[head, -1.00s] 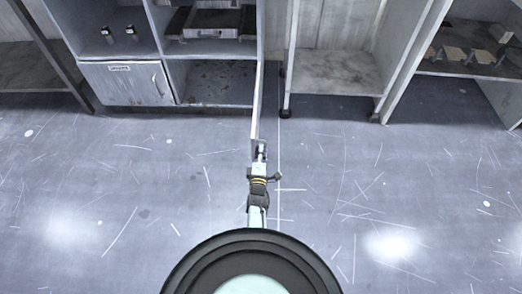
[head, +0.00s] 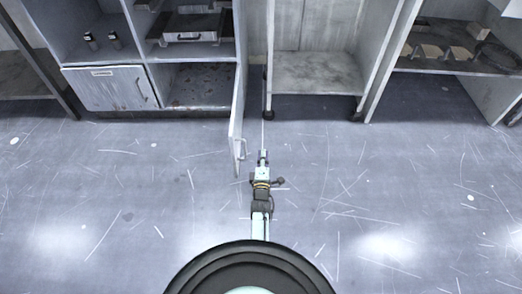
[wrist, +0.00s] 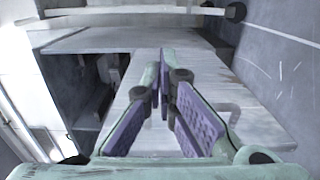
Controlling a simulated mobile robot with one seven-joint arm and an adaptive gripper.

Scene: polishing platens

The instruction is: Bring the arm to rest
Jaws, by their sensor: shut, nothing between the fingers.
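My gripper (head: 263,156) is at the end of my arm, low in front of the cabinets in the head view. In the wrist view its purple-padded fingers (wrist: 164,88) meet at the tips, shut and empty. An open cabinet door (head: 236,122) stands just left of my gripper in the head view, with a visible gap between them. The door's handle (head: 242,150) faces my gripper's side. The pale door panel (wrist: 255,117) lies beyond and below the fingers in the wrist view.
The open compartment (head: 201,87) behind the door looks empty. A closed door (head: 110,88) is to its left. A lower shelf (head: 318,73) stands behind my gripper, and another shelf at right holds several blocks (head: 430,52). The floor (head: 400,175) around my arm is clear.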

